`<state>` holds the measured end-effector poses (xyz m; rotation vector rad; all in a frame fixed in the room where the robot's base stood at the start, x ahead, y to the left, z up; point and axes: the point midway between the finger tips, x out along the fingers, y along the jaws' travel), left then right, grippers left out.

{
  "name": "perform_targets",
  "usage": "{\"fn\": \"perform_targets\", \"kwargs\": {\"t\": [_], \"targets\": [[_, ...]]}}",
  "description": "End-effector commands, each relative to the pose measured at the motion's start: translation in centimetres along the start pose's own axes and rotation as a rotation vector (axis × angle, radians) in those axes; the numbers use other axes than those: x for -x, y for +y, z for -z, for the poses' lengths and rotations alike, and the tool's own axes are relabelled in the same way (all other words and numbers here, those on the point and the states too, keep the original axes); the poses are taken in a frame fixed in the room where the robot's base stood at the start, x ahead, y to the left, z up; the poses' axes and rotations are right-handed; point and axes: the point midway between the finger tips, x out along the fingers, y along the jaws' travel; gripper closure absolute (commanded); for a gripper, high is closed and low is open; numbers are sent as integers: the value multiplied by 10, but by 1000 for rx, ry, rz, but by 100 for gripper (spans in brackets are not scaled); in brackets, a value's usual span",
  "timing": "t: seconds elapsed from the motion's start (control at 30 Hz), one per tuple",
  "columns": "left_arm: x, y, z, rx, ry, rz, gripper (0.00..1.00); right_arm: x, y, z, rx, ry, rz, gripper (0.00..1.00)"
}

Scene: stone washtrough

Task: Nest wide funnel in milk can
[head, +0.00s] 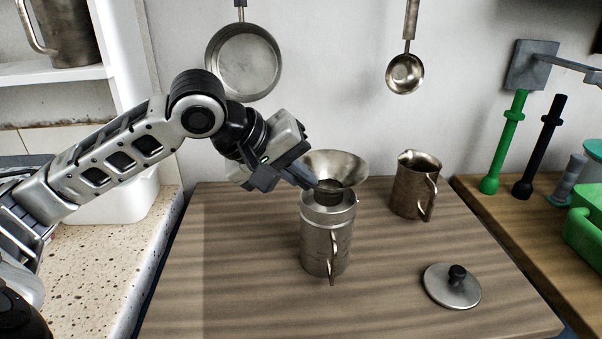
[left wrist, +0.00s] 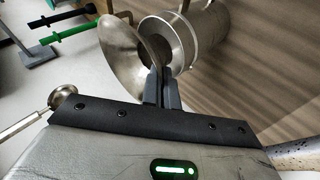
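The milk can (head: 326,239) is a metal can with a side handle, upright on the wooden worktop. The wide funnel (head: 337,167), a flared metal cone with a dark neck, is over the can's mouth with its wide side up, slightly tilted. It also shows in the left wrist view (left wrist: 124,55), beside the can's rim (left wrist: 205,35). My left gripper (head: 311,183) comes from the left, its fingers close together on the funnel's near-left side. The spout's lower end is hidden, so I cannot tell how deep it sits. My right gripper is out of view.
A metal jug (head: 409,190) stands to the right of the can. A round lid (head: 451,287) with a black knob lies at the front right. A pan (head: 244,62) and a ladle (head: 405,74) hang on the wall. The worktop's front left is clear.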

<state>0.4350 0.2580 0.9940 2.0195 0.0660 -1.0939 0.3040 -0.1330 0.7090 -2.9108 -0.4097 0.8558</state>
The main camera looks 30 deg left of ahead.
Motion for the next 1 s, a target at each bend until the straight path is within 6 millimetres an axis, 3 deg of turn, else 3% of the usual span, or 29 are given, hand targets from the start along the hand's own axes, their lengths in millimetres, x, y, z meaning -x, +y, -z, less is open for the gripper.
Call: {"fn": "perform_targets", "kwargs": {"t": [1.0], "targets": [[-13, -12, -6, 0, -1, -1, 100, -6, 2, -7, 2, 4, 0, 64]]}}
